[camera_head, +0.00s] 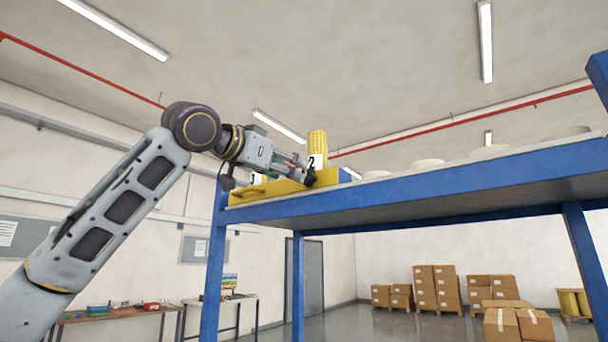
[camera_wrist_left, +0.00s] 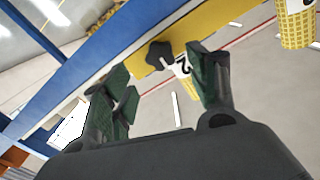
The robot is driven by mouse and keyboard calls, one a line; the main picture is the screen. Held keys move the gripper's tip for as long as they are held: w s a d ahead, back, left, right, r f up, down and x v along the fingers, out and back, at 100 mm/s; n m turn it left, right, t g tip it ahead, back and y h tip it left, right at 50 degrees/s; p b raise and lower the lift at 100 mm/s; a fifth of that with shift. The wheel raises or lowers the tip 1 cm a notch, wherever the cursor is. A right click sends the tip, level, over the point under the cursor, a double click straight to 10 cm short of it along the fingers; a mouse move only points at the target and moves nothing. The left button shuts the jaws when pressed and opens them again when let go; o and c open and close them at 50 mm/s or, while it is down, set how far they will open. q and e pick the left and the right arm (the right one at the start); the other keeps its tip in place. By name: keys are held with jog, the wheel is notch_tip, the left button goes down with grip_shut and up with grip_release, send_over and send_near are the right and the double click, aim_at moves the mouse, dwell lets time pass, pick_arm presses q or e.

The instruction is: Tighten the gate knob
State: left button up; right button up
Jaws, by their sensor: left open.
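The black star-shaped gate knob (camera_wrist_left: 159,53) sits on a yellow bar (camera_wrist_left: 140,68) in the wrist view. The yellow bar also shows in the head view (camera_head: 270,190), along the near left edge of the blue rack. My left gripper (camera_head: 300,170) reaches in from the left at rack height, close to the bar. In the wrist view its green-padded fingers (camera_wrist_left: 165,78) are open. The knob shows between and beyond the fingertips, and I see no clear contact. My right gripper is not in view.
A yellow roll labelled 2 (camera_head: 317,147) stands just behind the gripper. Several pale discs (camera_head: 427,163) lie along the blue rack (camera_head: 450,178). Cardboard boxes (camera_head: 434,288) and a workbench (camera_head: 120,312) are far off.

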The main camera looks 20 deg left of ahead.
aim_at(306, 177)
pick_arm(q)
jog(key=p+x, duration=0.1)
jog(key=x, duration=0.6)
jog(key=c, duration=1)
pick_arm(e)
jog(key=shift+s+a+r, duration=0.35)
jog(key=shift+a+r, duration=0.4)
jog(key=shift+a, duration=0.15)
